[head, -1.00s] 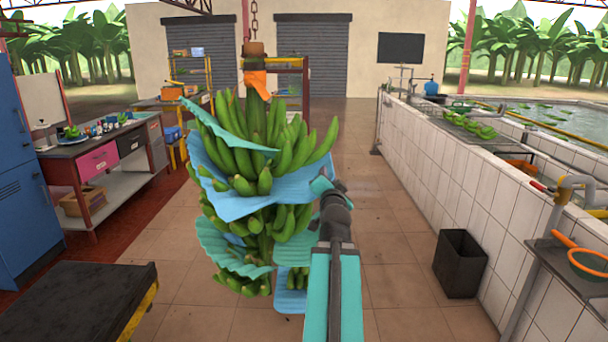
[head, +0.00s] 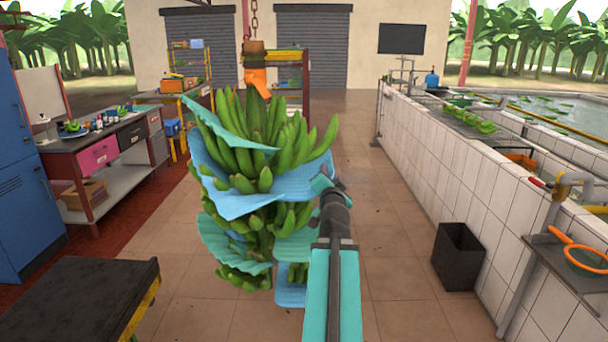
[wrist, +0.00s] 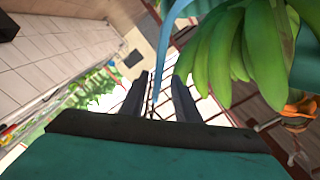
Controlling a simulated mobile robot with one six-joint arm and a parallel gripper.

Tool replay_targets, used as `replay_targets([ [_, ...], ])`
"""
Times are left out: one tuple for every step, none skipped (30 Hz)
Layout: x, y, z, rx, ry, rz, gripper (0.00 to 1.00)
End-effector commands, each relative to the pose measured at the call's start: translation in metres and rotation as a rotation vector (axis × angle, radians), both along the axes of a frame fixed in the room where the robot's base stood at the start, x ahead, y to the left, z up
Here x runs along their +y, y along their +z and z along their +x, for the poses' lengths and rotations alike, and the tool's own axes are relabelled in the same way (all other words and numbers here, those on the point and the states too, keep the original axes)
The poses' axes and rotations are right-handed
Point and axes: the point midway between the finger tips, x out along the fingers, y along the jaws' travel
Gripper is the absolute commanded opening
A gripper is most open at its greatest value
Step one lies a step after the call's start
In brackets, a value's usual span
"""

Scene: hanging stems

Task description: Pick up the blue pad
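A banana bunch (head: 245,160) hangs from a chain with several pads between its layers. A sky-blue pad (head: 240,204) sticks out below the upper hands; its right part reaches close to my gripper (head: 322,182). Teal pads show above it (head: 228,122) and below it (head: 222,243), and another blue pad (head: 290,297) is at the bottom. In the wrist view my gripper (wrist: 160,90) has its two fingers apart. A thin blue pad edge (wrist: 163,50) runs down toward the gap between them; whether it lies inside the gap is unclear.
Green bananas (wrist: 225,55) are close to the right of the fingers in the wrist view. A tiled wash tank (head: 440,160) and a black bin (head: 459,256) stand at right. A workbench (head: 100,150) and dark table (head: 85,300) are at left. The floor between is clear.

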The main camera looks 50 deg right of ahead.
Motion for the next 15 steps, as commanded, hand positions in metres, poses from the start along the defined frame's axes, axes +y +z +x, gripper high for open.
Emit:
replay_targets([
  [-0.0013,0.0027,0.0009,0.001,0.001,0.002,0.29],
  [-0.0018,0.0028,0.0014,0.0,0.001,0.002,0.29],
  [-0.0026,0.003,0.0019,0.0,0.001,0.002,0.29],
  [-0.0032,0.0032,0.0022,0.0,0.001,0.001,0.29],
  [-0.0037,0.0034,0.0025,-0.001,0.001,0.001,0.29],
  [-0.0045,0.0033,0.003,0.0,0.001,0.001,0.29],
  [-0.005,0.0029,0.0033,0.0,0.001,0.001,0.29],
  [-0.0056,0.0026,0.0037,0.0,0.001,0.002,0.29],
  [-0.0064,0.0023,0.0041,0.0,0.001,0.002,0.29],
  [-0.0069,0.0023,0.0044,0.0,0.001,0.002,0.29],
  [-0.0075,0.0024,0.0045,0.0,0.0,0.002,0.29],
  [-0.0083,0.0025,0.0047,0.0,-0.001,0.001,0.29],
  [-0.0089,0.0024,0.0049,0.0,-0.002,0.001,0.29],
  [-0.0095,0.0021,0.005,0.0,-0.003,0.002,0.29],
  [-0.0103,0.0016,0.0053,0.0,-0.004,0.002,0.29],
])
